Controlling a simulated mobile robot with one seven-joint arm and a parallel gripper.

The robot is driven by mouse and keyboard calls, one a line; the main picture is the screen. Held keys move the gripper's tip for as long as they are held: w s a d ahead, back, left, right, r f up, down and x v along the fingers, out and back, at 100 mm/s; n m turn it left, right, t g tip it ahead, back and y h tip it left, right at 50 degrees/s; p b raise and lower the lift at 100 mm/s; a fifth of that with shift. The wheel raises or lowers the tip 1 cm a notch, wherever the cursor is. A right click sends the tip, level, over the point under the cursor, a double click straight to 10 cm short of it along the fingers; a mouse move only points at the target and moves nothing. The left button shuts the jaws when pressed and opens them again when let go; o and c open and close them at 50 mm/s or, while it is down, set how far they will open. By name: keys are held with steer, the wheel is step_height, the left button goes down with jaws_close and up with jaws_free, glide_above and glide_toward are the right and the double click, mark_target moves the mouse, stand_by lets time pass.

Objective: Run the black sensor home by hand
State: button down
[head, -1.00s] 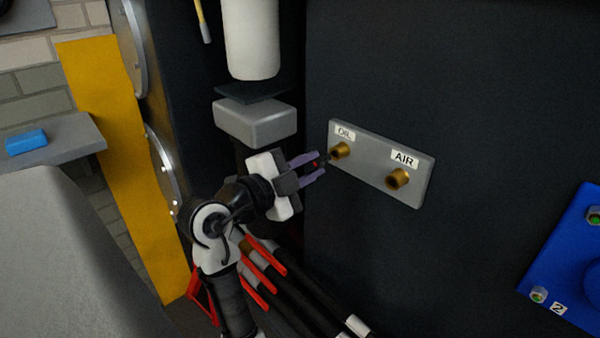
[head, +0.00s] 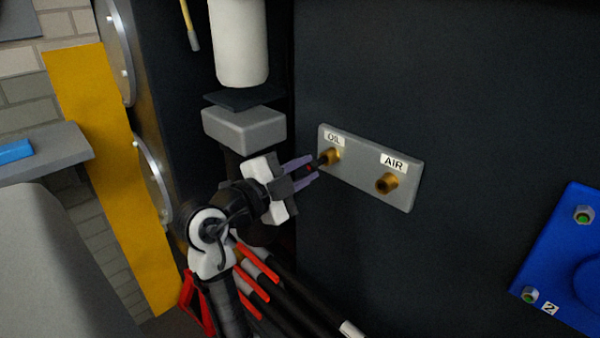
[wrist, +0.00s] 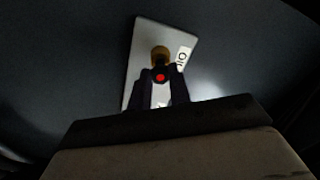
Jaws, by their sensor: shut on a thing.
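The black sensor (head: 318,164) is a small dark piece with a red mark, held between the fingertips of my gripper (head: 308,168). It points at the brass port marked OIL (head: 334,156) on the grey plate (head: 408,200), and its tip meets or overlaps the port's mouth; how deep it sits I cannot tell. In the wrist view the sensor's red end (wrist: 160,77) lies between my fingers, just below the brass port (wrist: 160,54). My gripper is shut on the sensor. A second brass port, marked AIR (head: 386,184), is empty to the right.
A grey block (head: 245,129) and a white cylinder (head: 240,42) stand just above my gripper. Black hoses with red parts (head: 260,268) run below it. A blue plate (head: 562,250) is at the right. The dark panel between is clear.

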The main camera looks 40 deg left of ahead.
steer(key=shift+w+d+b, duration=0.1)
steer(key=shift+w+b, duration=0.3)
steer(key=shift+w, duration=0.65)
steer(key=shift+s+f+b, duration=0.1)
steer(key=shift+s+b, duration=0.05)
steer(key=shift+b, duration=0.2)
stand_by(0.3)
stand_by(0.6)
steer(key=shift+b, duration=0.35)
steer(key=m+b, duration=0.1)
steer(key=b, duration=0.1)
steer(key=shift+f+b, duration=0.25)
steer(key=shift+b, duration=0.15)
steer(key=m+b, duration=0.3)
steer(key=b, duration=0.1)
steer(key=shift+w+r+m+b, duration=0.2)
steer(key=shift+r+m+b, duration=0.15)
steer(key=shift+m+b, duration=0.45)
steer(key=shift+r, duration=0.1)
